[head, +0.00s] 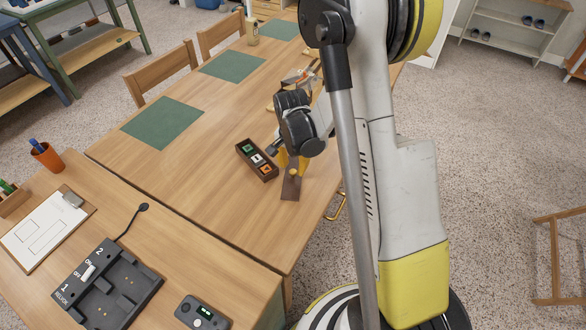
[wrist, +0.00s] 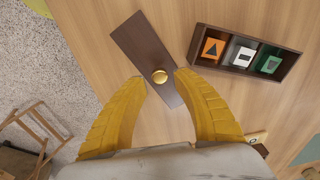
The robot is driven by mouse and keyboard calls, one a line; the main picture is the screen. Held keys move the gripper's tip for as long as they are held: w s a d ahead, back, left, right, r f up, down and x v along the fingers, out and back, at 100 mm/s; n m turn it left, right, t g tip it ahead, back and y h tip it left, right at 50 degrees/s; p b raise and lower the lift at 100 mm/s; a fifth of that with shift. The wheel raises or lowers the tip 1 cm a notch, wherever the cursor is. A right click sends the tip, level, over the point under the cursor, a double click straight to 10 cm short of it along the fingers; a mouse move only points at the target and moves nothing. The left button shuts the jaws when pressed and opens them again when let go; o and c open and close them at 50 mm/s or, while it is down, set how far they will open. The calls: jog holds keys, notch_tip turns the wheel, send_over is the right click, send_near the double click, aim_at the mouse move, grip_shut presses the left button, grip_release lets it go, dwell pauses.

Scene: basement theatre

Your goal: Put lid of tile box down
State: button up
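The tile box (head: 257,160) is a dark open tray on the wooden table, with green, white and orange tiles in its compartments. It also shows in the wrist view (wrist: 287,77) at the upper right. The lid (head: 290,189) is a flat dark brown board with a round brass knob, apart from the box and seemingly flat on the table near its edge. In the wrist view the lid (wrist: 143,43) runs diagonally, its knob (wrist: 159,77) between my fingertips. My gripper (wrist: 160,78) is open, its yellow fingers spread with gaps on both sides of the knob.
Green mats (head: 163,122) lie on the table's far side, with chairs (head: 163,72) behind. A nearer table holds a clipboard (head: 47,228), a dark charger-like dock (head: 108,287) and an orange pen cup (head: 46,157). The tabletop left of the box is clear.

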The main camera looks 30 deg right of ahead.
notch_tip(320, 180, up, 10)
jog(key=p, duration=0.3)
notch_tip(320, 180, up, 14)
jog(key=n+t, duration=0.3)
jog(key=n, duration=0.3)
send_over(292, 175)
jog(key=s+a, duration=0.5)
jog(key=s, duration=0.2)
jog(key=s+a+r+n+t, duration=0.1)
jog(key=s+a+r+n, duration=0.1)
jog(key=s, duration=0.2)
jog(key=s+a+r+n+t, duration=0.1)
jog(key=s+r+n+t, duration=0.1)
jog(key=s, duration=0.3)
jog(key=shift+s+a+n+y, duration=0.2)
jog(key=shift+a+n+y, duration=0.15)
jog(key=shift+n, duration=0.35)
